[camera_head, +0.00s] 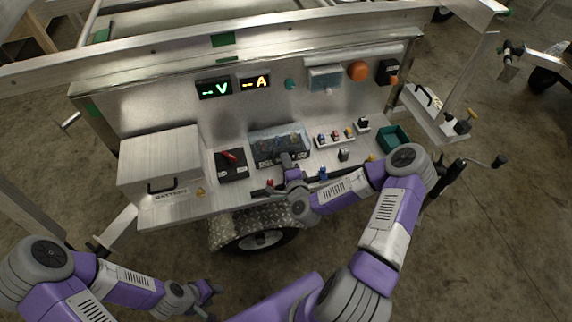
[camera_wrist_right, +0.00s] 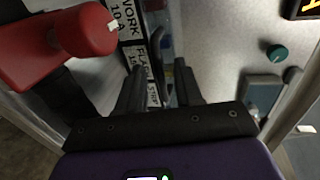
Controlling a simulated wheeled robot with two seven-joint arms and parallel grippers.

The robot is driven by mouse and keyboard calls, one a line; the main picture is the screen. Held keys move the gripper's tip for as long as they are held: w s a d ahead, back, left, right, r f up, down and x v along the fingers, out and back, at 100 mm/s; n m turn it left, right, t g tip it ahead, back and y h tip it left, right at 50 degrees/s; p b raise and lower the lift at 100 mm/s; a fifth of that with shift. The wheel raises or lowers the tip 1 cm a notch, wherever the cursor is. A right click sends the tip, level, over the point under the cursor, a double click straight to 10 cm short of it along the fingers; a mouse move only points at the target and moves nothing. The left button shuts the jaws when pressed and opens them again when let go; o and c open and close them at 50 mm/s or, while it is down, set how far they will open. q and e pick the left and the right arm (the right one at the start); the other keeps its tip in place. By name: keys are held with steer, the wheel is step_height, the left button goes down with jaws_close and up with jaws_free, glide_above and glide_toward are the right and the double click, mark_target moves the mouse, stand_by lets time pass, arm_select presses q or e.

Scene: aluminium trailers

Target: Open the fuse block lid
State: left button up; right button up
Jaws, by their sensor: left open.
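The fuse block (camera_head: 263,138) sits on the aluminium shelf, in the middle, under a clear lid that looks closed. My right gripper (camera_head: 287,158) is at the block's front edge. In the right wrist view the two fingers of my right gripper (camera_wrist_right: 160,88) are apart, with labelled strips and part of the fuse block (camera_wrist_right: 168,45) showing beyond them. A thin grey curved piece, possibly the lid's handle, shows just past the fingertips; I cannot tell if they touch it. My left gripper (camera_head: 210,291) is open and empty, low in front of the trailer.
A red switch (camera_head: 230,156) on a black base stands left of the block; a red knob (camera_wrist_right: 88,32) is close by in the wrist view. A metal battery box (camera_head: 160,165) is further left. Small plugs (camera_head: 335,136) and a green tray (camera_head: 393,138) lie right. Displays (camera_head: 214,88) are above.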

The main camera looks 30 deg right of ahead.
jaws_close()
stand_by(1.4)
